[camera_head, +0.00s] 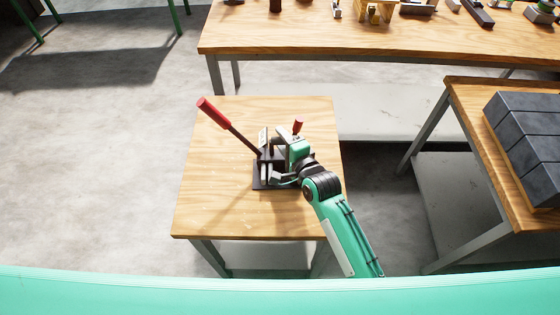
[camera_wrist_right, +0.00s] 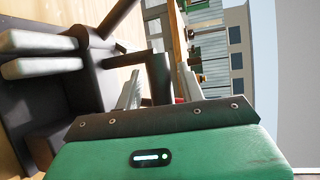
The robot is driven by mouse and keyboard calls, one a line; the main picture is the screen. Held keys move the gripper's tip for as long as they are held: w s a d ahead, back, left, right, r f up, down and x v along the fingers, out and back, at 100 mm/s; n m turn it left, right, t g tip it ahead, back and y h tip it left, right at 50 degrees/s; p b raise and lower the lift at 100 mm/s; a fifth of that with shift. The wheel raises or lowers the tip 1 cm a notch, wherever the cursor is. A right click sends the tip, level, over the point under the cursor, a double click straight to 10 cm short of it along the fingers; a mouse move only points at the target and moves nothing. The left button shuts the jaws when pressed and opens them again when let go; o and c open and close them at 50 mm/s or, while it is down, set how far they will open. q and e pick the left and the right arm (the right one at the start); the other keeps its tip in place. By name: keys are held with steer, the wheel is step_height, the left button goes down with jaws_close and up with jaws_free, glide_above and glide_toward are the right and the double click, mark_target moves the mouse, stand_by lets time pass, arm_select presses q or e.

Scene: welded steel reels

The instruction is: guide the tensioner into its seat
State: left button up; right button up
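A dark metal tool, which I take to be the tensioner (camera_head: 241,139), stands on the small wooden table with a long red-handled lever slanting up to the left. A dark base plate (camera_head: 258,184) lies under it. A shorter red grip shows behind my right gripper (camera_head: 281,153). That gripper is at the tool's right side and hides part of it. In the right wrist view, its two grey fingers (camera_wrist_right: 160,88) stand apart, with a dark post (camera_wrist_right: 159,72) between or behind them; contact is unclear. The seat cannot be made out. My left gripper is out of view.
The small table (camera_head: 215,210) is bare around the tool. A long bench (camera_head: 330,37) with several parts stands behind. A bench (camera_head: 465,97) at the right carries dark grey blocks (camera_head: 535,130). Open concrete floor (camera_head: 90,150) lies to the left.

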jaws_close()
stand_by(1.1)
steer(key=shift+r, duration=0.2)
